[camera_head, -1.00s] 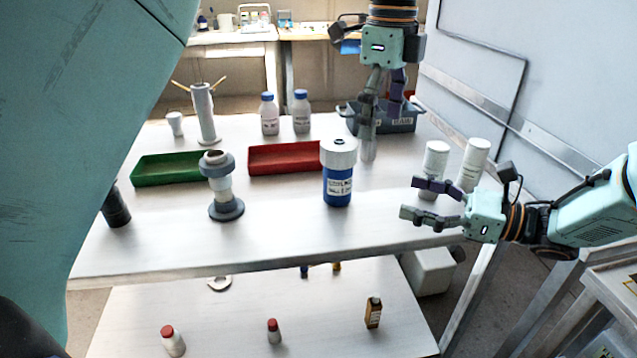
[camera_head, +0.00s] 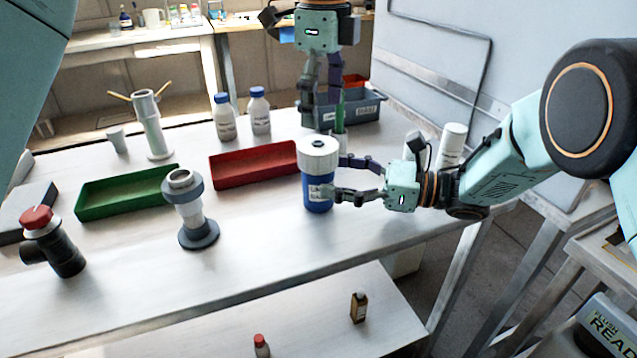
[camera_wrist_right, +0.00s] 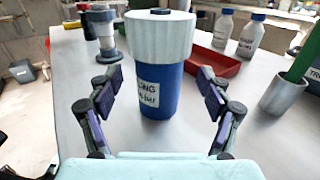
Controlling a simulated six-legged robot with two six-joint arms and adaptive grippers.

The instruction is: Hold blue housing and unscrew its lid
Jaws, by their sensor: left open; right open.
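The blue housing (camera_head: 316,194) stands upright on the table with its white ribbed lid (camera_head: 318,153) on top. In the right wrist view the housing (camera_wrist_right: 162,100) and lid (camera_wrist_right: 159,38) are centred ahead of the fingers. My right gripper (camera_head: 340,178) is open, its fingers reaching to the housing's right side from the right. In the wrist view the fingers (camera_wrist_right: 163,105) lie to either side of the housing, with gaps visible. My left gripper (camera_head: 320,115) is open and points down above and behind the lid, in front of the grey bin.
A red tray (camera_head: 250,168) and green tray (camera_head: 125,192) lie to the left. A grey-and-white flanged fitting (camera_head: 188,215) stands left of the housing. White bottles with blue caps (camera_head: 225,120) stand behind. White cylinders (camera_head: 452,145) stand to the right.

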